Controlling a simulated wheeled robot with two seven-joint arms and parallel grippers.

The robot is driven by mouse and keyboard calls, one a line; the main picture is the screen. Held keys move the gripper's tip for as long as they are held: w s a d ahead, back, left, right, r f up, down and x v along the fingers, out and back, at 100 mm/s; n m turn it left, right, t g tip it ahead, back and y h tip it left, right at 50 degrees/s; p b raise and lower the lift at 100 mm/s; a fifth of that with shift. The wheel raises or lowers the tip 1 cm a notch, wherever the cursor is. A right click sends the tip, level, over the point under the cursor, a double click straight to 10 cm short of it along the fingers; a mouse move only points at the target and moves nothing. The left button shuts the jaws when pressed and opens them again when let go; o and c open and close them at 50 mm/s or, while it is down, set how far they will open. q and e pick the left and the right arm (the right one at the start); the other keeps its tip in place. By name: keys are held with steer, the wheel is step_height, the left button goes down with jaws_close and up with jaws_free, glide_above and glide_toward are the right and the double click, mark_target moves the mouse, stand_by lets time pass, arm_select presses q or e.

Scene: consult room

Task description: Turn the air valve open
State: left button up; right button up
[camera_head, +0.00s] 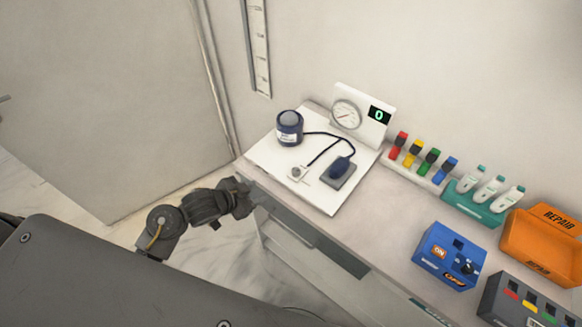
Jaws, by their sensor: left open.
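A white board (328,200) lies on the counter and carries a blood-pressure set. A small round metallic fitting (297,172), which looks like the air valve, sits near the board's front middle; its turned position is too small to tell. A dark tube joins it to the rest. A dark blue bulb (341,167) rests on a grey pad to its right. A blue cuff roll (289,128) stands behind it. A gauge panel (346,114) at the back reads 0. My left gripper (243,196) is open and empty, left of the board by the counter's edge, apart from the valve. My right gripper is out of view.
The counter (385,215) is bare between board and blue box. A wall rises behind.

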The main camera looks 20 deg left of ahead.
mark_target(293, 170)
arm_select(q)
steer(key=shift+w+r+m+g+h, duration=1.2)
steer(key=shift+w+r+m+h, duration=0.85)
steer(key=shift+r+h, duration=1.45)
steer(key=p+x, duration=0.2)
steer(key=x, duration=0.7)
steer(key=shift+x, duration=0.8)
steer(key=shift+d+f, duration=0.1)
steer(key=shift+f, duration=0.05)
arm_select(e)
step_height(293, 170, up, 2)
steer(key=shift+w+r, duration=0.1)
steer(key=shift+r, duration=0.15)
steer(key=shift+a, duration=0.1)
